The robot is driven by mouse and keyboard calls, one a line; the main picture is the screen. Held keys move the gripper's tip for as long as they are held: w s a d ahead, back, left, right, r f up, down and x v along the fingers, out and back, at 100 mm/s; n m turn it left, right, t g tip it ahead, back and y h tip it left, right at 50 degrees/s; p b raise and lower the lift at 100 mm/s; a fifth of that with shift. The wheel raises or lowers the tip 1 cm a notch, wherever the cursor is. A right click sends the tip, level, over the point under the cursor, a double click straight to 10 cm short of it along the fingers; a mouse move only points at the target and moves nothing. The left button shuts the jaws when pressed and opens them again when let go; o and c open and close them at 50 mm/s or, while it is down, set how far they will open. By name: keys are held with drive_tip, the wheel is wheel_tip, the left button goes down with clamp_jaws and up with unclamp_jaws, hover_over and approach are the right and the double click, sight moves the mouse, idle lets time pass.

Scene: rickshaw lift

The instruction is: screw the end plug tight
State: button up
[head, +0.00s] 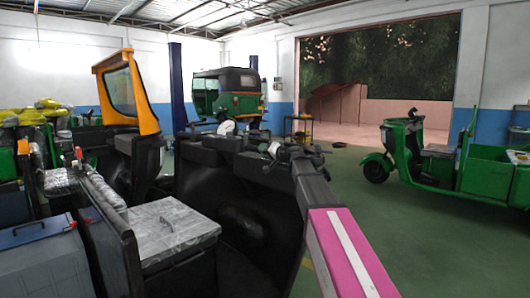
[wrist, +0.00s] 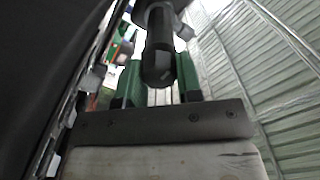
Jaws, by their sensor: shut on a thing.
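In the wrist view a dark cylinder like a handlebar grip (wrist: 159,35) comes down from the top between my fingers. Its near end is a short, dark, rounded piece, which looks like the end plug (wrist: 156,72). My gripper (wrist: 158,82) has its two green fingers on either side of this end piece and is shut on it. The seam between plug and grip is too dark to tell how tightly they meet. In the head view black handlebar parts (head: 284,150) show at the middle; I cannot make out the plug or my fingers there.
A grey-blue box (head: 45,262) and a silver-covered seat (head: 170,228) stand at the left. A yellow windscreen frame (head: 125,92) rises behind them. A green three-wheeler (head: 480,178) stands at the right, another (head: 228,95) at the back. Green floor (head: 345,190) is clear between.

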drive_tip(key=m, duration=0.4)
drive_tip(key=shift+m, duration=0.3)
drive_tip(key=m, duration=0.4)
drive_tip(key=shift+f+m, duration=0.1)
drive_tip(key=shift+m, duration=0.2)
drive_tip(key=m, duration=0.4)
drive_tip(key=shift+f+m, duration=0.1)
drive_tip(key=shift+m, duration=2.3)
drive_tip(key=o, duration=0.9)
drive_tip(key=shift+o, duration=0.2)
